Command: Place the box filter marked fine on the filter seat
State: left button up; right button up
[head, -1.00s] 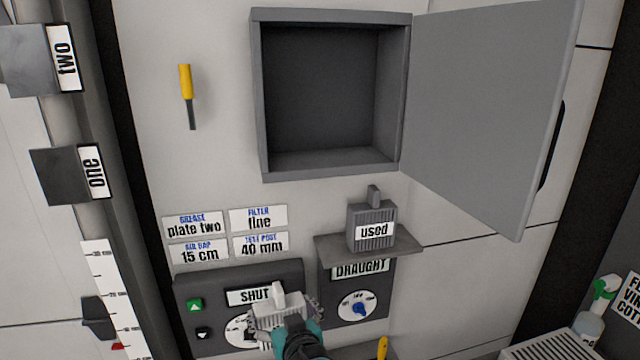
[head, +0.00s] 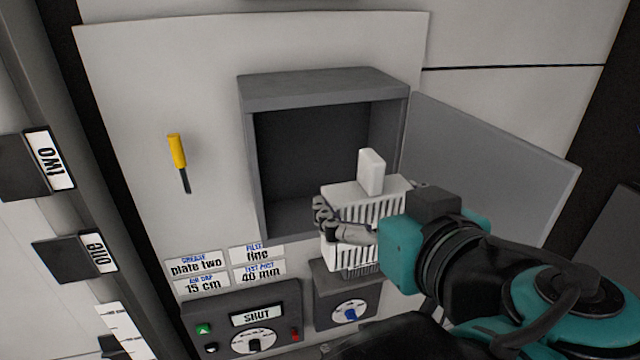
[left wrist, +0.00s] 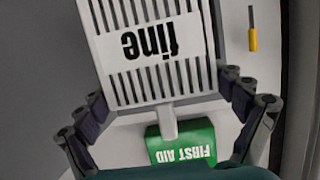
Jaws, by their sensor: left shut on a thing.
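The white slatted box filter (head: 345,197) is in front of the lower right part of the open grey wall box (head: 246,150), with its handle pointing up. Its label reads "fine", upside down, in the left wrist view (left wrist: 150,50). My left gripper (head: 365,218) is shut on it, with fingers on both sides of it in the left wrist view (left wrist: 163,100). The wall box looks empty, but its lower right inside is hidden by the filter. My right gripper cannot be made out.
The wall box's door (head: 500,165) stands open to the right. A yellow-handled tool (head: 177,152) hangs at left. Instruction labels (head: 230,268), a SHUT panel (head: 240,320) and a draught dial (head: 350,312) are below. A green first aid box (left wrist: 183,143) shows in the left wrist view.

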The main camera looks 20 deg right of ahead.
pick_arm(q)
jog(key=w+p, duration=0.3)
jog(key=w, duration=1.6)
jog(key=f, duration=0.2)
jog(key=f+p, duration=0.1)
jog(key=f, duration=0.4)
jog(key=shift+w+a+p, duration=0.15)
jog(key=shift+a+p, duration=0.1)
jog(key=shift+p, duration=0.05)
jog(key=shift+f, duration=0.2)
jog(key=o, duration=0.9)
